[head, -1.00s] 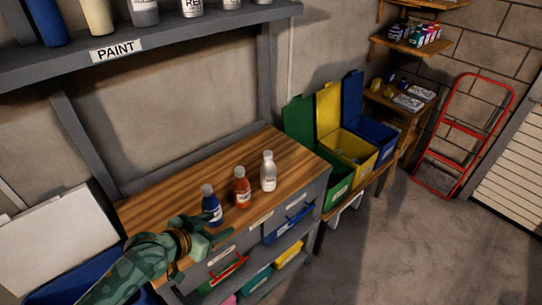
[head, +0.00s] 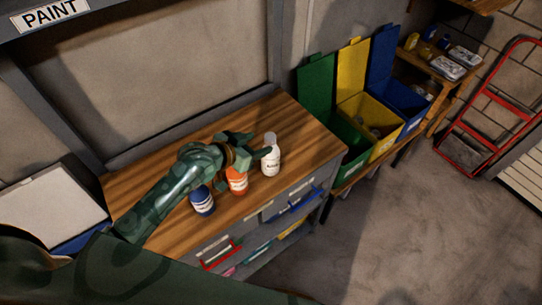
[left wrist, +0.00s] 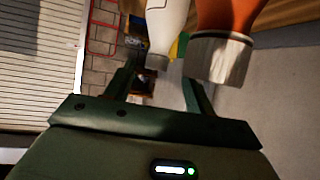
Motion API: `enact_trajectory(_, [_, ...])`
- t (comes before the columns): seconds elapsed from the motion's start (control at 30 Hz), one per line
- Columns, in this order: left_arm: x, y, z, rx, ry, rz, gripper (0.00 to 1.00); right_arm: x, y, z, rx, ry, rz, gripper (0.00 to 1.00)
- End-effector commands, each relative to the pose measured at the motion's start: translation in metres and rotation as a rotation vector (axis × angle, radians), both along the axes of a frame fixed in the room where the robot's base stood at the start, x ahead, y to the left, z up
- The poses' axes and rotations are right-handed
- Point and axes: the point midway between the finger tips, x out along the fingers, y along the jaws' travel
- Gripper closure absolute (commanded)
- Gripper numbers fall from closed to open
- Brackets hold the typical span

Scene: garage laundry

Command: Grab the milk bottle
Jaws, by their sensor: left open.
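The white milk bottle (head: 271,160) stands upright on the wooden worktop, at the right of a row of three bottles. It also shows in the left wrist view (left wrist: 168,22), upside down, in line with the gap between my fingers. My left gripper (head: 257,146) is open and empty, just left of the milk bottle and above the orange bottle (head: 237,181). Its fingers point right, toward the milk bottle's upper part. I cannot tell whether they touch it. The arm hides the orange bottle's top. My right gripper is not in view.
A blue bottle (head: 202,201) stands left of the orange one, close under my arm. Open green, yellow (head: 372,125) and blue bins stand right of the worktop (head: 300,127). The worktop behind the bottles is clear. A red step ladder (head: 490,110) leans at the far right.

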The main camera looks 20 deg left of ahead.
Motion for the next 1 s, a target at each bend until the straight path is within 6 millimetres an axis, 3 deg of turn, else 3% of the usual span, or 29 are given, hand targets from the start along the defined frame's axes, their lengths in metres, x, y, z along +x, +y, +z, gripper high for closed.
enact_trajectory(0.1, [0.017,-0.008,-0.011,-0.002,0.000,0.001,0.46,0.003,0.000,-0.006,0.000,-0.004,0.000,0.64])
enact_trajectory(0.3, [0.029,-0.016,-0.018,-0.001,0.000,0.000,0.46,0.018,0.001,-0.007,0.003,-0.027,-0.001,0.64])
enact_trajectory(0.6, [0.060,-0.035,-0.041,-0.001,0.000,0.000,0.46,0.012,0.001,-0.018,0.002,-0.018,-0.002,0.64])
enact_trajectory(0.87, [0.062,-0.036,-0.042,0.000,0.000,0.000,0.46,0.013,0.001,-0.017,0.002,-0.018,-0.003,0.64])
enact_trajectory(1.0, [0.062,-0.036,-0.042,0.000,0.000,0.000,0.85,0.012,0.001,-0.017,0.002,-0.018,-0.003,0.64])
